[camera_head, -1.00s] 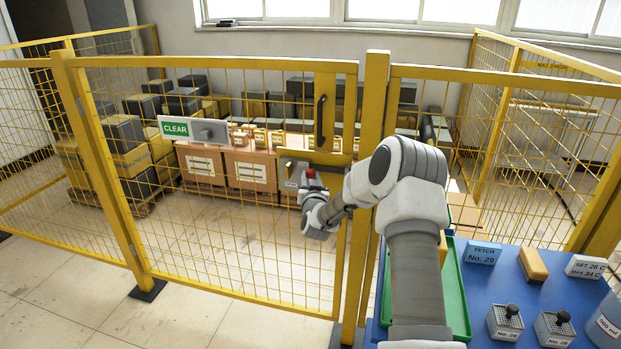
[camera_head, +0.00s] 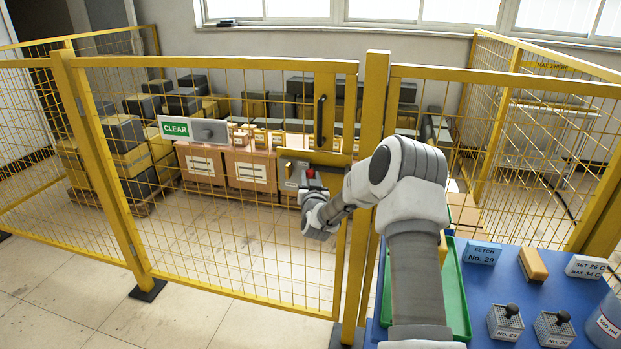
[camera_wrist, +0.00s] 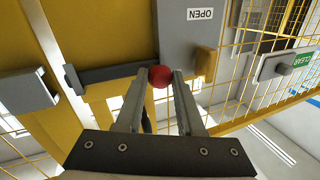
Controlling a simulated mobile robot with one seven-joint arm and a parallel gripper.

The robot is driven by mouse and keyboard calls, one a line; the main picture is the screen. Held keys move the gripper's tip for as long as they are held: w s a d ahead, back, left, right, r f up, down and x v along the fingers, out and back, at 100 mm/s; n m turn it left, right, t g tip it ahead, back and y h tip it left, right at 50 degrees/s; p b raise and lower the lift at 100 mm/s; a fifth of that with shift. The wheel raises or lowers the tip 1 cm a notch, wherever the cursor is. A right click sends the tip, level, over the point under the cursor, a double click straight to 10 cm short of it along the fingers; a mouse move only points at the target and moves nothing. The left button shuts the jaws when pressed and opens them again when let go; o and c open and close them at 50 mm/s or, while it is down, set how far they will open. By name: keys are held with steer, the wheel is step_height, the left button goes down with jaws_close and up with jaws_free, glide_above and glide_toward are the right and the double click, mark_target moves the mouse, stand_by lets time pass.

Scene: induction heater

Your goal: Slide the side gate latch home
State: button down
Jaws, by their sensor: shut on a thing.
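The side gate latch is a grey plate with a red knob, mounted on a yellow plate (camera_head: 322,158) near the gate's post. In the wrist view the red knob (camera_wrist: 160,77) sits between my gripper's (camera_wrist: 161,80) two fingertips, which are shut on it. A dark bar (camera_wrist: 108,73) reaches left from the grey housing (camera_wrist: 188,35), which bears an "OPEN" label (camera_wrist: 200,14). In the head view the red knob (camera_head: 311,173) shows just above my gripper (camera_head: 310,187), whose fingers are mostly hidden.
The yellow mesh gate (camera_head: 220,63) has a black handle (camera_head: 321,122) and a "CLEAR" sign (camera_head: 176,129) with a grey block beside it. A thick yellow post (camera_head: 372,110) stands right of the gate. A blue table (camera_head: 480,285) with a green tray (camera_head: 455,285) lies at lower right.

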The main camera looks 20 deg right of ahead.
mark_target(330, 171)
steer(key=s+d+b, duration=0.2)
steer(key=d, duration=0.1)
steer(key=s+d+b, duration=0.1)
steer(key=shift+d+f, duration=0.1)
steer(key=shift+d, duration=0.3)
steer(key=shift+s+d, duration=0.3)
steer(key=c, duration=0.5)
jaws_free()
steer(key=shift+d, duration=0.15)
steer(key=v, duration=1.7)
steer(key=shift+s, duration=0.25)
